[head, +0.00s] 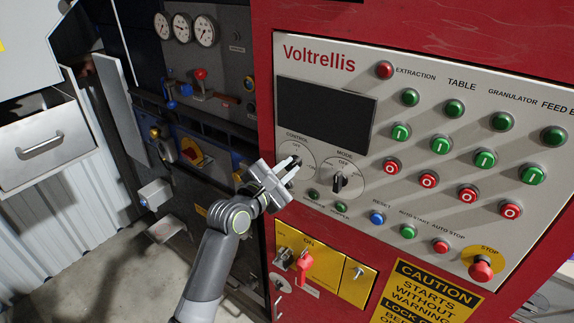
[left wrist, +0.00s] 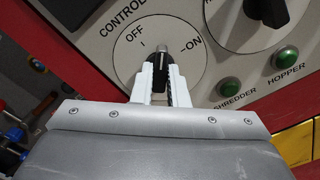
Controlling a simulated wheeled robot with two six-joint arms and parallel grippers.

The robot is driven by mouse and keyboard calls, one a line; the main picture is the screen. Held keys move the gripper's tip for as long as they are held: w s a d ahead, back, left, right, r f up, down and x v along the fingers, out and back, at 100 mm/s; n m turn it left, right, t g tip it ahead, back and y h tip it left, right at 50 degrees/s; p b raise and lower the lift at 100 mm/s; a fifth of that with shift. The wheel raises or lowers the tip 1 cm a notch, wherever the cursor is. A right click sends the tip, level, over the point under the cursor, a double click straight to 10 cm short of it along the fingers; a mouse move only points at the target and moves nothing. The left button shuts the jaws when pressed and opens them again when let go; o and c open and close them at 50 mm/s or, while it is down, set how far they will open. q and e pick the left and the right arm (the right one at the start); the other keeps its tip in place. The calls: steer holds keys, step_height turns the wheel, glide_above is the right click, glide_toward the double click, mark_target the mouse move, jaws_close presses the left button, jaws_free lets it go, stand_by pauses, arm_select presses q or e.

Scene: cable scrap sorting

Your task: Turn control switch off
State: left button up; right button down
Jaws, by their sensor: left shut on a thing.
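The control switch is a black knob (left wrist: 157,77) on a round grey dial plate (left wrist: 188,75) marked OFF and ON. The same dial (head: 301,151) is at the left of the panel in the head view, below the dark screen. My left gripper (head: 290,169) reaches in from lower left and covers much of the knob there. In the left wrist view its two white fingers (left wrist: 159,82) are shut on the knob, one on each side. The knob's far end points between the OFF and ON words; its exact setting is hard to tell. My right gripper is out of view.
The mode switch (head: 340,181) stands close to the right of the control dial. Green shredder (left wrist: 229,88) and hopper (left wrist: 286,54) buttons are just below. A yellow plate with a red switch (head: 304,267) is lower down. A red stop button (head: 481,268) is at right.

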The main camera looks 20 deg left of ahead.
arm_select(q)
steer(key=shift+f+n, duration=0.15)
steer(key=shift+n, duration=2.95)
steer(key=shift+n, duration=1.2)
steer(key=o, duration=0.9)
steer(key=shift+c, duration=0.2)
